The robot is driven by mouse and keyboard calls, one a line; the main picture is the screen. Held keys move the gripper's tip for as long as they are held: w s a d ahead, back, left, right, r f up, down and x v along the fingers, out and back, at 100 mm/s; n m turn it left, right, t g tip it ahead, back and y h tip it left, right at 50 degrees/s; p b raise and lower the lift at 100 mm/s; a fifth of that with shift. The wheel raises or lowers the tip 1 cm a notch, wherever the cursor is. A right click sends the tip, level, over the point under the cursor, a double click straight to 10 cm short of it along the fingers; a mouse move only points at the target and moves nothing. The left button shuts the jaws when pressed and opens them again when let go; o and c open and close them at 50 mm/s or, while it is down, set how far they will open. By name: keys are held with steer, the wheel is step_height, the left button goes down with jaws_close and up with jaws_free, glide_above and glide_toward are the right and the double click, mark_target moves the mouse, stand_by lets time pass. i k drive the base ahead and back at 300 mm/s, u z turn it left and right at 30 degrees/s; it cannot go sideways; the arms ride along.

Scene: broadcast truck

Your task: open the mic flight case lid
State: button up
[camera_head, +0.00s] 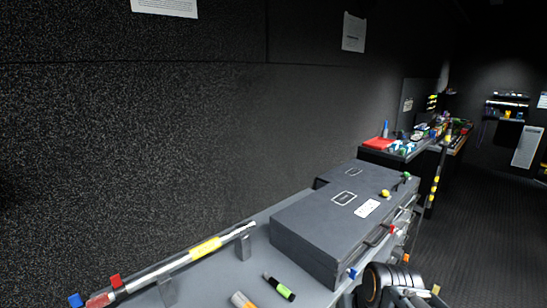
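A dark grey flight case (318,232) lies flat on the grey bench, its lid down. A white label and a small outlined mark are on the lid. A handle (377,237) is on its front side, with small coloured pieces near the front edge. My gripper (415,291) is at the bottom edge, right of the near case's front, beside a black rounded arm part with an orange ring. Its fingers are small and partly cut off, and I see nothing clearly held.
A rod with a yellow band (205,248) rests on grey holders at the bench's left. A green-banded marker (279,287) and an orange-white one (241,299) lie in front. A cluttered desk with a red item (378,143) stands beyond. Open floor (480,230) is at right.

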mark_target(332, 223)
steer(key=u, duration=0.25)
steer(key=k, duration=0.35)
steer(key=z, duration=1.25)
steer(key=i, duration=0.85)
steer(key=u, duration=0.6)
